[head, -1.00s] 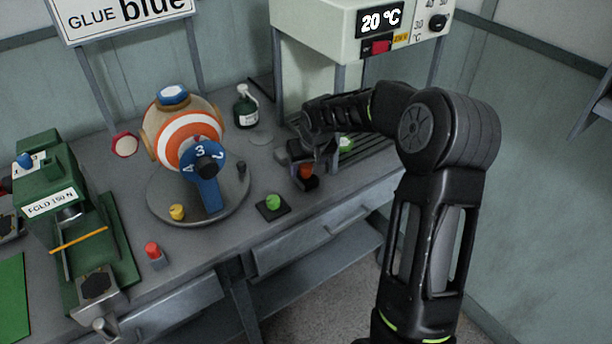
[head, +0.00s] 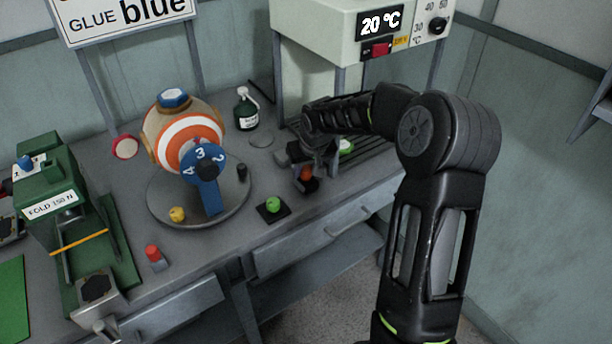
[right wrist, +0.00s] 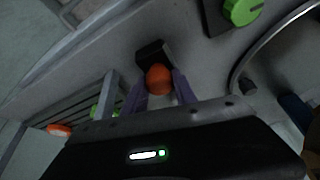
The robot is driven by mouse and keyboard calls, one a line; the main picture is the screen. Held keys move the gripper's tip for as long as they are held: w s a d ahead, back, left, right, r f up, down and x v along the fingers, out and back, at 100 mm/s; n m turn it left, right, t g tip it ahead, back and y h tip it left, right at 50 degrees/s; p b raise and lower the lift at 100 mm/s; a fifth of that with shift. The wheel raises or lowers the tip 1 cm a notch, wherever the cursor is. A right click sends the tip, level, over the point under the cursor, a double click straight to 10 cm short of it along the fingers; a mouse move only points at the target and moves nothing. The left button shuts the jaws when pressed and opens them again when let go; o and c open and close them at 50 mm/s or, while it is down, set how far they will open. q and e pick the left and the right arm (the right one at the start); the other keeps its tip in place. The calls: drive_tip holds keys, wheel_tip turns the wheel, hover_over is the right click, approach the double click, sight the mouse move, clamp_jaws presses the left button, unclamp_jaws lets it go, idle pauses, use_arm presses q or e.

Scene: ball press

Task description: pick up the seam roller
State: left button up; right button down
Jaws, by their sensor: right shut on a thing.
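What I take for the seam roller (head: 306,173) has a rounded orange-red end and a dark block at its base. It is at the front of the bench, right of the green knob. In the right wrist view its orange end (right wrist: 158,79) is between my two purple fingers, with the dark block just beyond. My right gripper (head: 318,168) is shut on it, reaching from the right; the fingers partly hide it in the head view. I cannot tell whether it is clear of the bench. My left gripper is not in view.
A green knob on a dark pad (head: 272,204) lies just left. A round turntable (head: 236,208) carries a striped ball (head: 188,138) and a blue numbered dial (head: 207,168). A slatted rack (head: 372,150) is right of the gripper. A green press (head: 50,190) stands far left.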

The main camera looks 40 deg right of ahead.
sight(306, 168)
wheel_tip(306, 168, up, 10)
drive_tip(key=shift+f+b, duration=0.1)
drive_tip(key=shift+b, duration=0.2)
idle(1.0)
